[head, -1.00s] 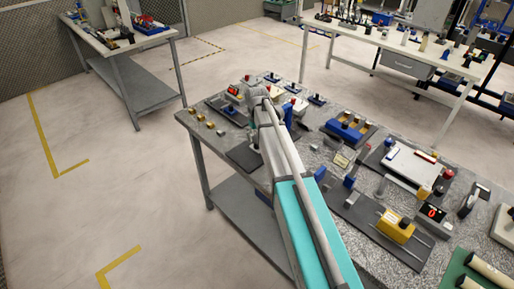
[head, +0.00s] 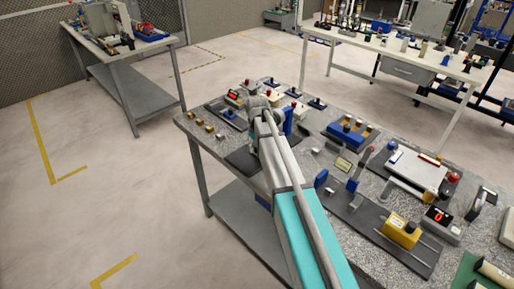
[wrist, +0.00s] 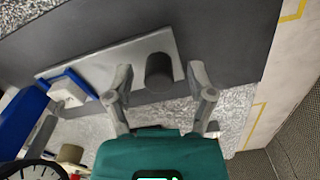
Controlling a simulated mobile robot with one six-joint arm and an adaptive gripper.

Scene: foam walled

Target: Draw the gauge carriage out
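In the wrist view a dark round knob (wrist: 159,72) stands on a long light-grey plate (wrist: 100,62), which lies on a dark base (wrist: 225,35). I take this plate with the knob for the gauge carriage, but cannot be certain. My gripper (wrist: 161,78) is open, with one finger on each side of the knob and a visible gap at both sides. A round dial gauge (wrist: 38,171) shows partly at the lower left. In the head view my gripper (head: 258,108) is over the bench's left part, beside a dark plate (head: 243,161); my arm hides the knob there.
A blue block (wrist: 22,122) and a blue-and-white piece (wrist: 68,88) stand left of the knob. Open floor (head: 110,180) lies left of the bench.

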